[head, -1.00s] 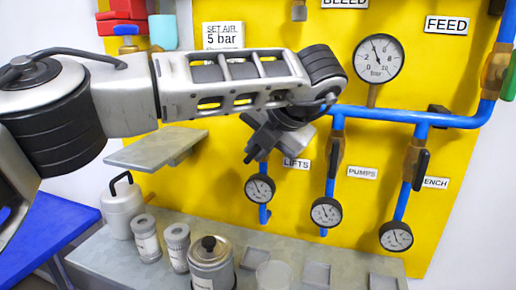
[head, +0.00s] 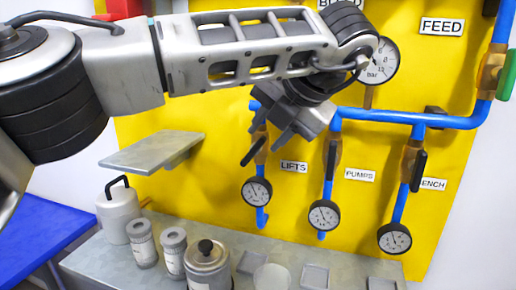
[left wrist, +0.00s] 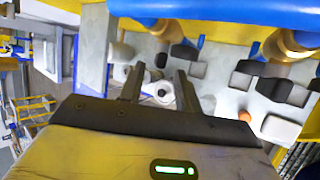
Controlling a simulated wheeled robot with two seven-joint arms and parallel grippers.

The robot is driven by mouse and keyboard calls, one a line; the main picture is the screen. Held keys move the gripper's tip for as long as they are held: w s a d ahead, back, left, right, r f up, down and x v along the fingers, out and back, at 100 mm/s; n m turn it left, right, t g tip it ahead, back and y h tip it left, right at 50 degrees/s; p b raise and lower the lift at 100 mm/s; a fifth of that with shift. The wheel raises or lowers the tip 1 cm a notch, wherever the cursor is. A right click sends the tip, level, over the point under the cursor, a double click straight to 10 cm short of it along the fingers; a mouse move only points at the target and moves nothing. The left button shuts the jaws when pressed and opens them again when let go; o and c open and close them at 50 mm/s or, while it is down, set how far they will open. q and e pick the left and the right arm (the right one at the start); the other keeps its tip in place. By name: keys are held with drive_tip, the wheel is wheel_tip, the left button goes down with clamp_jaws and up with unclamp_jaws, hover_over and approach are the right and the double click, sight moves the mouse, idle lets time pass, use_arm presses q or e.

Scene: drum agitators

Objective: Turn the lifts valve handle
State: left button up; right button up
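The LIFTS valve is on the left branch of the blue pipe, to the left of the LIFTS label (head: 293,167). A dark lever (head: 252,153), apparently its handle, slants down to the left across the brass body. My left gripper (head: 267,127) is just above and to the right of this lever, partly in front of the pipe. In the left wrist view the gripper's two fingers (left wrist: 160,85) stand apart, with no handle seen between them. Whether a finger touches the lever is unclear. The LIFTS gauge (head: 257,191) hangs below. My right gripper is out of view.
The pumps lever (head: 331,157) and bench lever (head: 418,170) hang to the right. The horizontal blue pipe (head: 380,116) runs close to the gripper. A grey shelf (head: 150,151) juts out at left. Jars and a canister (head: 207,265) stand on the ledge below.

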use_arm(q)
drive_tip(key=v, duration=1)
drive_tip(key=shift+d+f, duration=0.1)
drive_tip(key=shift+f, duration=0.05)
